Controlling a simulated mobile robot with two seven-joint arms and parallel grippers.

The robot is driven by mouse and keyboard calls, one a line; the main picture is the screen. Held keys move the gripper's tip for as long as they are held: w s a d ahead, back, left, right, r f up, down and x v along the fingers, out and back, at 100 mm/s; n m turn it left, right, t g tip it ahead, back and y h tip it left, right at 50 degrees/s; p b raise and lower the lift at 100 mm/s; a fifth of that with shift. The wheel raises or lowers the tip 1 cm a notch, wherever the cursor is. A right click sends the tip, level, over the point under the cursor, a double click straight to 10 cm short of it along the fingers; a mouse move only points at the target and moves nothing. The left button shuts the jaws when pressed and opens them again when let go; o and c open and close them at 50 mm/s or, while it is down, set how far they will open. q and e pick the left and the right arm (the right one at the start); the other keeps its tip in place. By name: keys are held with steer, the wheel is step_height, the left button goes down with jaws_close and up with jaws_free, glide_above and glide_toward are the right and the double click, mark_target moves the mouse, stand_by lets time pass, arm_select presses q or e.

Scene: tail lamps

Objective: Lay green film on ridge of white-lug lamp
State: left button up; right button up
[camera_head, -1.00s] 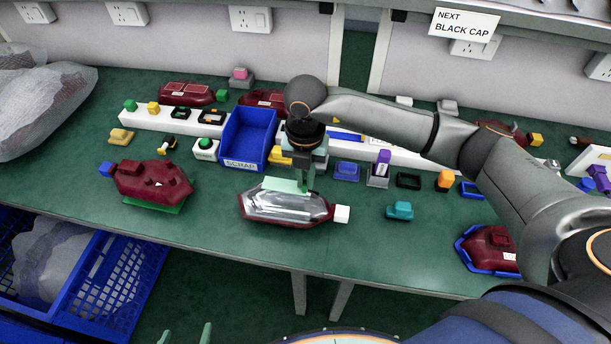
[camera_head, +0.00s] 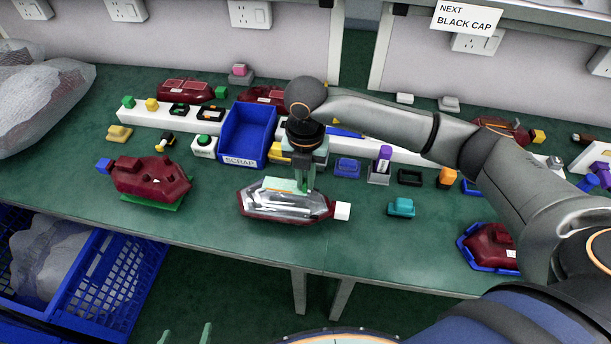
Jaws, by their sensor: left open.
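The white-lug lamp (camera_head: 320,206) lies at the table's front middle, dark red with a clear silvery top and a white lug (camera_head: 342,211) at its right end. The pale green film (camera_head: 279,184) is at the lamp's upper back edge, along its ridge. My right gripper (camera_head: 306,190) points down at the film's right end, over the lamp. Its fingers look close together; whether they pinch the film is unclear. My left gripper (camera_head: 199,334) shows only its two pale green fingertips at the bottom edge, apart and empty, away from the lamp.
A dark red lamp with a blue lug (camera_head: 150,181) lies at left on a green base. A blue scrap bin (camera_head: 236,160) stands behind the white-lug lamp. A teal block (camera_head: 401,207) is to the right. Bare table lies in front.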

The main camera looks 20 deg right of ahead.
steer(key=o, duration=0.5)
step_height(320, 180, up, 13)
steer(key=shift+f+b, duration=0.2)
steer(key=shift+b, duration=0.15)
